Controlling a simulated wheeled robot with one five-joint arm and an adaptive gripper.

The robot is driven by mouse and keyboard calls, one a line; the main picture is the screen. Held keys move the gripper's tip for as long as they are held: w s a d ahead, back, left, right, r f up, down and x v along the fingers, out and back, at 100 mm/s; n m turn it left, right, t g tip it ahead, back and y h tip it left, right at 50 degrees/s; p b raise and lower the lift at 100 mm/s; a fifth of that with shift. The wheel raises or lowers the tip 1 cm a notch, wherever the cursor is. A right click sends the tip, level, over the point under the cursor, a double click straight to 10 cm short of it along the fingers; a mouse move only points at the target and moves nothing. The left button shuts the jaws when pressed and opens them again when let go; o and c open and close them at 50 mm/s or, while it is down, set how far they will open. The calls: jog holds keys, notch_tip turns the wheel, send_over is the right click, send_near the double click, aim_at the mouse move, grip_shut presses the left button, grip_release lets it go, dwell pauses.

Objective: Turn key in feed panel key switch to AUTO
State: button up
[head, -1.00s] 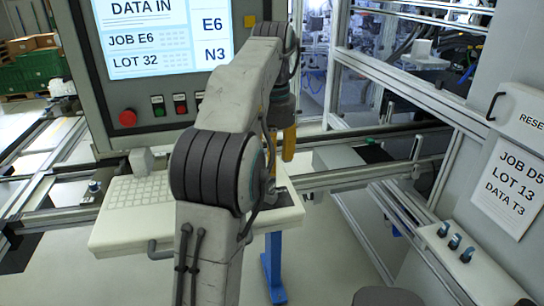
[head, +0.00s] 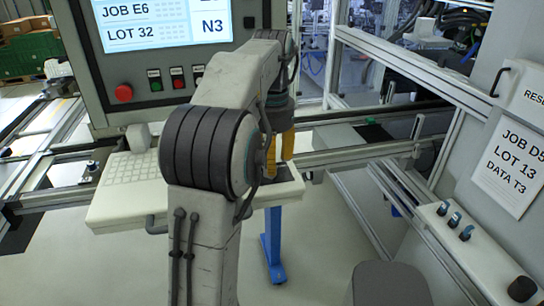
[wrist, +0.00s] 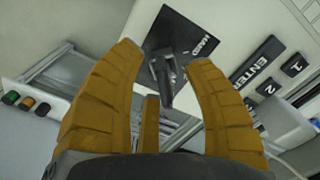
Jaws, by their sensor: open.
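The wrist view shows a black switch plate (wrist: 178,32) on a pale panel, with the word HAND readable on it. A dark key (wrist: 163,80) stands on it, between my fingers and apart from them as far as I can see. My gripper (wrist: 167,62) is open, its yellow fingers spread around the key. In the head view my gripper (head: 280,155) hangs over the right end of the white keyboard shelf (head: 125,212), above a dark plate (head: 285,181). My arm hides part of this shelf. I cannot read an AUTO mark.
The wrist view shows ENTER (wrist: 257,62) and number keys beside the plate. A grey console with a screen (head: 165,22) and red button (head: 123,93) stands behind the shelf. Aluminium rails (head: 370,153) run right of my gripper. A ledge with several knobs (head: 454,220) is far right.

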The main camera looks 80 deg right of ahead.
jog(key=shift+o, duration=0.2)
grip_shut()
dwell(0.3)
jog(key=m+p, duration=0.1)
jog(key=m, duration=0.2)
jog(key=shift+a+r+m, duration=0.1)
jog(key=shift+m, duration=0.2)
jog(key=m+p, duration=0.1)
jog(key=m, duration=0.4)
jog(key=shift+w+p, duration=0.15)
jog(key=shift+p, duration=0.2)
jog(key=shift+m, duration=0.7)
